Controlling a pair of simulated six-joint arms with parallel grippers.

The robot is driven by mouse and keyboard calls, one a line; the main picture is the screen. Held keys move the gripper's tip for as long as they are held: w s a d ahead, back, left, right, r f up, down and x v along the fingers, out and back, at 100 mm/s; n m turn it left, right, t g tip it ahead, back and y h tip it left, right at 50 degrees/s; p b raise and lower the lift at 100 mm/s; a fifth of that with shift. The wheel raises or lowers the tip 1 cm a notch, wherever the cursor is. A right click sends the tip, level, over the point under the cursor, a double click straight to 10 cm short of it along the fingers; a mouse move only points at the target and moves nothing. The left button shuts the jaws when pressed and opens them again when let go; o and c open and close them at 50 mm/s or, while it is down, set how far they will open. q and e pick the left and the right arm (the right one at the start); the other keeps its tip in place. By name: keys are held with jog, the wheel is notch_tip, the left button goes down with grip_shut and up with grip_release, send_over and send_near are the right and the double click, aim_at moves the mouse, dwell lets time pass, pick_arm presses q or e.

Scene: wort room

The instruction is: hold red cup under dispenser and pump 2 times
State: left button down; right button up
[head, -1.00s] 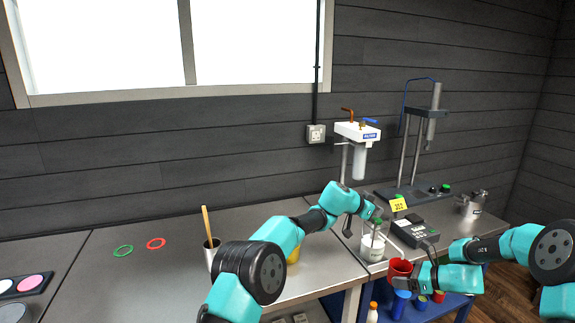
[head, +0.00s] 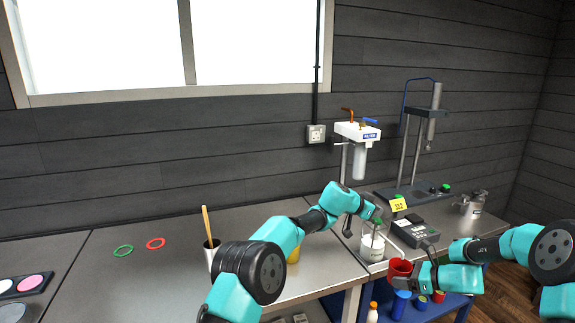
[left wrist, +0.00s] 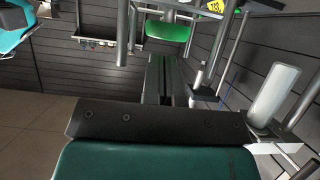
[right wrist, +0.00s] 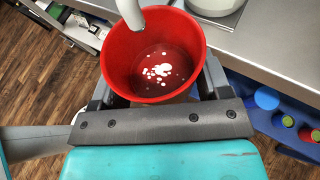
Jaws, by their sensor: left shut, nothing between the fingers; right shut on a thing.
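The white dispenser jar (head: 373,248) stands near the front edge of the bench in the head view. The red cup (head: 399,269) is held by my right gripper (head: 410,278) in front of the bench edge, below and right of the jar. In the right wrist view the red cup (right wrist: 117,55) is upright under the pale spout (right wrist: 130,12), with white spots on its bottom.
A metal cup with a wooden handle (head: 210,252) and a yellow object (head: 293,254) are on the left bench. Bottles and cups, including a blue one (head: 400,304), fill the lower shelf.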

pick_arm(q)
jog(key=shift+f, duration=1.3)
jog(key=shift+r, duration=1.55)
jog(key=shift+r, duration=3)
pick_arm(e)
jog(key=shift+s, duration=0.15)
